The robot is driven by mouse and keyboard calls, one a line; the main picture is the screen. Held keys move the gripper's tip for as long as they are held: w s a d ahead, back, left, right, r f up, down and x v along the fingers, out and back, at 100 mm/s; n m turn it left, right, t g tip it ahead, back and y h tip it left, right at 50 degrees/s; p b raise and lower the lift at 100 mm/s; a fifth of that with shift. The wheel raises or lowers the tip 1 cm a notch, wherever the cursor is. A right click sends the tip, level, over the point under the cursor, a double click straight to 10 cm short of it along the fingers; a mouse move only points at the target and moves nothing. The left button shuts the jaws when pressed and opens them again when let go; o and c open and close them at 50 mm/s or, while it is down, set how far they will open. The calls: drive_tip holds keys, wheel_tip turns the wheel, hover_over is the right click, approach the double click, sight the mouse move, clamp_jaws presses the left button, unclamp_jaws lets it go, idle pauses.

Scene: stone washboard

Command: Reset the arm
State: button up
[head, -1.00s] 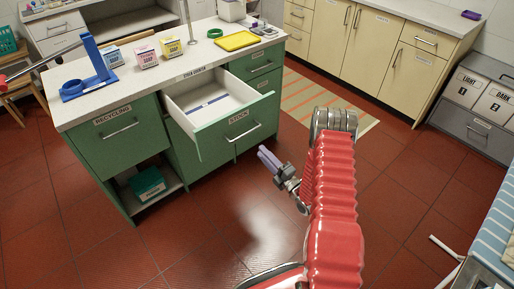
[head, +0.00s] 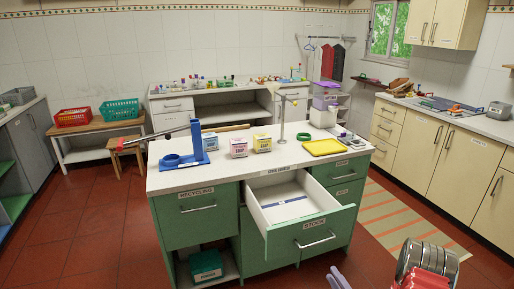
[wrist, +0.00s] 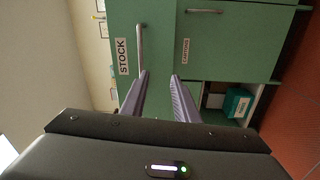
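My gripper (wrist: 159,76) shows in the wrist view with its two grey-purple fingers apart and nothing between them. It faces the green counter front, by the drawer front labelled STOCK (wrist: 124,57) and its handle. In the head view only the tip of my gripper (head: 338,278) shows at the bottom edge, below and right of the counter. The end of my red arm is at the bottom right. The STOCK drawer (head: 324,228) is pulled out and holds a flat blue strip.
The green counter (head: 195,182) carries a blue stand (head: 197,148), soap boxes (head: 262,142), a yellow tray (head: 324,148) and a green ring. Red floor (head: 100,235) lies open to its left. Cream cabinets (head: 440,150) line the right wall.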

drive_tip(key=s+d+f+m+g+h, duration=0.3)
drive_tip(key=f+m+g, duration=0.2)
drive_tip(key=f, duration=0.1)
drive_tip(key=s+d+f+m+g+h, duration=0.3)
drive_tip(key=f+m+g, duration=0.2)
drive_tip(key=f, duration=0.1)
drive_tip(key=s+a+r+m+g+h, duration=0.1)
drive_tip(key=s+r+m+g, duration=0.3)
drive_tip(key=r, duration=0.5)
drive_tip(key=s+a+r+m+g, duration=0.1)
drive_tip(key=s+r+m+g, duration=0.1)
drive_tip(key=s+r+m, duration=0.5)
drive_tip(key=s+a+r+t, duration=0.1)
drive_tip(key=s+a+r, duration=0.4)
drive_tip(key=r, duration=0.6)
drive_tip(key=s+a+r+t, duration=0.1)
drive_tip(key=s+a+r, duration=0.4)
drive_tip(key=a+r, duration=0.3)
drive_tip(key=s+a+r+n+t+y, duration=0.1)
drive_tip(key=s+a+r, duration=0.3)
drive_tip(key=r, duration=1)
drive_tip(key=shift+s+a+r+t, duration=0.2)
drive_tip(key=shift+s+a+t, duration=0.15)
drive_tip(key=shift+a, duration=0.8)
